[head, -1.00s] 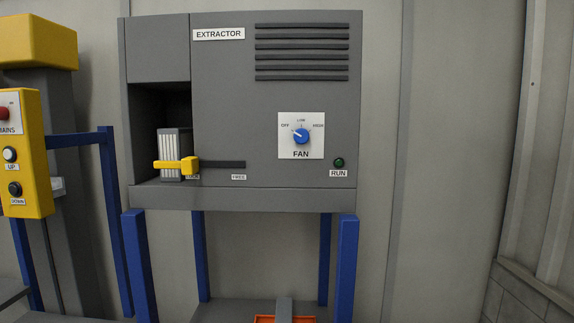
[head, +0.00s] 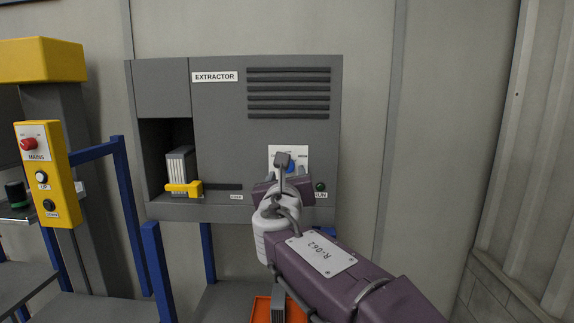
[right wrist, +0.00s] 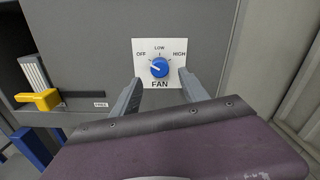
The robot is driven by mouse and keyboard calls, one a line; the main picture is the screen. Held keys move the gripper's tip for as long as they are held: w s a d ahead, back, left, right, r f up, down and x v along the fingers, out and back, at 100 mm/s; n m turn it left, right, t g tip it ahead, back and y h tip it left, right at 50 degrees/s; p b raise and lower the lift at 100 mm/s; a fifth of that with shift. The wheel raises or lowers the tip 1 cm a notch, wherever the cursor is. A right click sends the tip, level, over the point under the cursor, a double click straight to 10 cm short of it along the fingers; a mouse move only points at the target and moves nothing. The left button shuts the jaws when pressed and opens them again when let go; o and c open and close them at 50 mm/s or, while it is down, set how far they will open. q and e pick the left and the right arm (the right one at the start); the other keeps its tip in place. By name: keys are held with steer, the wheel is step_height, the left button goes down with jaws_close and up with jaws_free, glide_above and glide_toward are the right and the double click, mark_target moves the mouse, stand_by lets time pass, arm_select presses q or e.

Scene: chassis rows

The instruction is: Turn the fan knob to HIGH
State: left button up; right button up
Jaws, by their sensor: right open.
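The fan knob is blue with a white pointer, on a white FAN plate (right wrist: 172,48) marked OFF, LOW and HIGH. In the right wrist view the knob (right wrist: 159,68) has its pointer toward the upper left, at the OFF side. In the head view the knob (head: 291,168) is mostly hidden behind my right gripper (head: 286,178). My right gripper is open in the wrist view (right wrist: 160,80), with one finger on each side below the knob. The fingers look apart from it, and nothing is between them. My left gripper is not in view.
The grey extractor cabinet (head: 220,120) has a yellow lever (head: 183,188) at its lower left and a green RUN lamp (head: 320,187) right of the knob. A yellow MAINS control box (head: 47,175) stands at left. An orange bin (head: 261,309) lies below.

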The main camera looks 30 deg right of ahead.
steer(key=p+x, duration=0.1)
steer(key=x, duration=0.4)
steer(key=shift+w+f, duration=0.1)
steer(key=shift+w, duration=0.1)
steer(key=shift+s, duration=0.2)
steer(key=shift+c, duration=0.6)
steer(key=shift+s+a, duration=0.1)
steer(key=shift+a, duration=0.05)
jaws_close()
